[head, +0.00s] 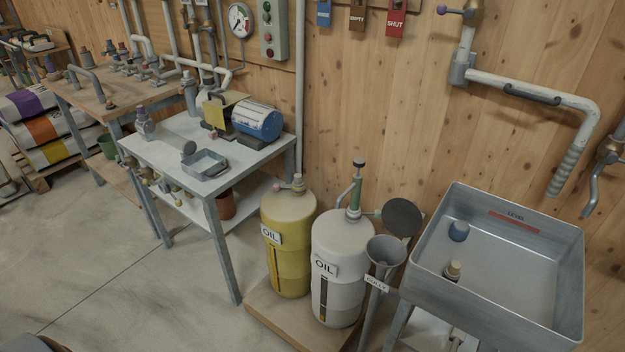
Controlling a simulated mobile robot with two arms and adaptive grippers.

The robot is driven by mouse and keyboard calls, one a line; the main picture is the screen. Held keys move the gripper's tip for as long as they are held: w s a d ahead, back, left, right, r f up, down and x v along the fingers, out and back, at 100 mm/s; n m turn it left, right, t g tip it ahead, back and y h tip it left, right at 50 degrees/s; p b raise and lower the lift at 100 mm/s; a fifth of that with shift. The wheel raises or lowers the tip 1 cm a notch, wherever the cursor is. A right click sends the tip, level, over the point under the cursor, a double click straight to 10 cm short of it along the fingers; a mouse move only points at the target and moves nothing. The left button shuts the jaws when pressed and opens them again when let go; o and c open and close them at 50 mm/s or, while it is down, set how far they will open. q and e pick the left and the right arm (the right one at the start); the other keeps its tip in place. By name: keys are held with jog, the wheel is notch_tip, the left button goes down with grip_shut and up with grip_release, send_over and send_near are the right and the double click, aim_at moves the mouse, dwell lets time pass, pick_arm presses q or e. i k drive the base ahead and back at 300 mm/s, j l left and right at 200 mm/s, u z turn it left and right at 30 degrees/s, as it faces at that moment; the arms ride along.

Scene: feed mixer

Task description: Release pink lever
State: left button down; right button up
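I cannot tell for sure which part is the pink lever. A small pinkish knob (298,178) sits on top of the yellow oil drum (289,240). Another small pinkish piece (213,134) lies on the light metal table, in front of the blue motor. A purple-tipped handle (442,10) sticks out to the left from the wall pipe at the top right. Neither of my grippers is in view, and nothing is seen touching these parts.
A white oil drum (343,262) with a green hand pump stands beside the yellow one on a low wooden board. A funnel (385,250) stands next to it. A grey sink (570,290) fills the lower right. Bare floor (130,290) lies at the lower left.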

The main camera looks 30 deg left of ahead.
aim_at(276, 186)
jog(key=i+j, duration=0.2)
jog(key=i+j+z, duration=0.1)
jog(key=j, duration=0.35)
jog(key=i+j, duration=0.3)
jog(key=i+j+z, duration=0.1)
jog(key=j, duration=0.25)
jog(key=i, duration=0.1)
